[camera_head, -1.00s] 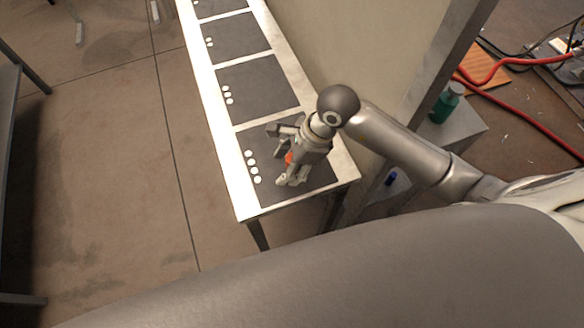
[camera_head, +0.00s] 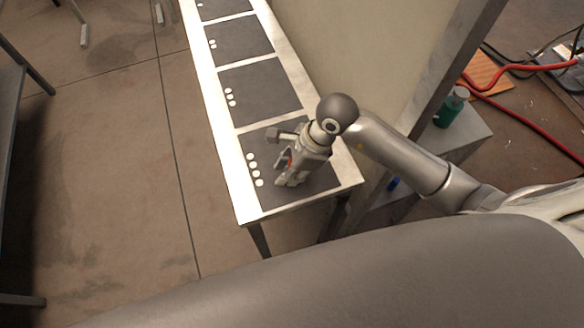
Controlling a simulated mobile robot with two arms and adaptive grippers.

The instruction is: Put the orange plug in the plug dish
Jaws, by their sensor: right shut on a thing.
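My right gripper (camera_head: 281,171) is low over the nearest dark square of the long table, its fingers pointing down and left. It is shut on the orange plug (camera_head: 290,163), of which only a small orange-red patch shows between the fingers. The rest of the plug is hidden by the gripper, and I cannot tell whether it touches the table. I cannot make out a plug dish in this view. My left gripper is not in view.
The long narrow table (camera_head: 243,192) has a row of dark squares marked with white dots. A wall runs along its right side. A green bottle (camera_head: 450,107) stands on a grey stand farther right. Open floor (camera_head: 120,180) lies to the left.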

